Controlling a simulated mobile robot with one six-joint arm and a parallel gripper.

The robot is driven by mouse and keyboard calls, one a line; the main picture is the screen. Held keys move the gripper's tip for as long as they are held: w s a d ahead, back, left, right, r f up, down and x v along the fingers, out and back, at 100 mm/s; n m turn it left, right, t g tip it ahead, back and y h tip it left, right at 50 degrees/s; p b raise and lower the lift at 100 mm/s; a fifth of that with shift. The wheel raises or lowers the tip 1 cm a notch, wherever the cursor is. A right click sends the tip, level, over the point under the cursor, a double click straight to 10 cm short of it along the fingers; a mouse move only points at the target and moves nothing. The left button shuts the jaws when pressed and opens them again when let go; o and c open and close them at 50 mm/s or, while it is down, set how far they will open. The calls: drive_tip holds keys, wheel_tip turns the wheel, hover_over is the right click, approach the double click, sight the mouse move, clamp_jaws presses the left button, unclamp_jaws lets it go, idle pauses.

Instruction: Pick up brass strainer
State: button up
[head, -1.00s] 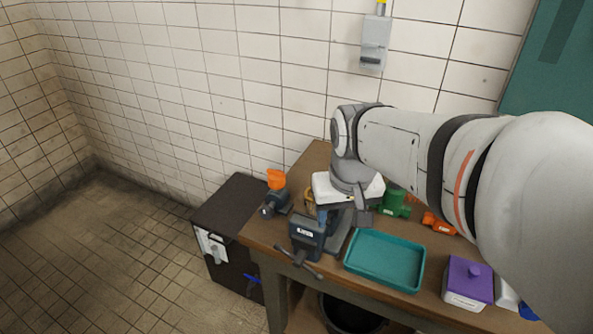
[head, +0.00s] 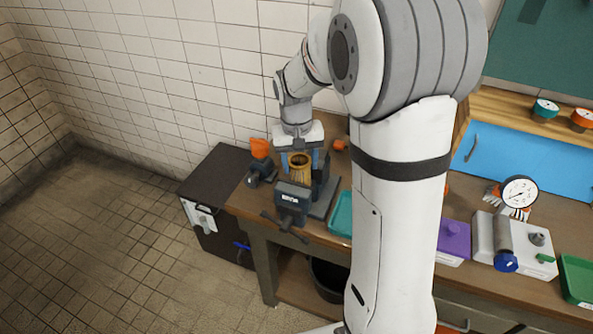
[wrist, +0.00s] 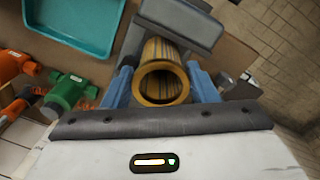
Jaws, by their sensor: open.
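The brass strainer (head: 299,172) is a golden ribbed tube with a round open rim. It stands upright at the bench vise (head: 291,201), just behind the vise's front block; whether the vise holds it is not clear. In the wrist view the strainer (wrist: 163,84) shows its open mouth towards the camera. My gripper (head: 301,163) is open above the bench, with one blue finger on each side of the strainer. In the wrist view my gripper's fingers (wrist: 162,77) also flank it, and I cannot tell whether they touch it. The strainer's lower end is hidden.
A teal tray (wrist: 75,22) lies beside the vise. Green (wrist: 66,92) and orange (wrist: 14,65) valve-like parts lie close by. An orange-topped fitting (head: 260,150) stands left of the strainer. A dark cabinet (head: 213,185) adjoins the bench's left end. The tiled wall is close behind.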

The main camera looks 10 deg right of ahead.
drive_tip(key=shift+w+d+f, duration=0.1)
drive_tip(key=shift+w+f, duration=0.05)
drive_tip(key=shift+f, duration=1.35)
drive_tip(key=shift+c, duration=0.2)
drive_tip(key=c, duration=0.6)
drive_tip(key=shift+c, duration=0.2)
drive_tip(key=shift+r, duration=0.15)
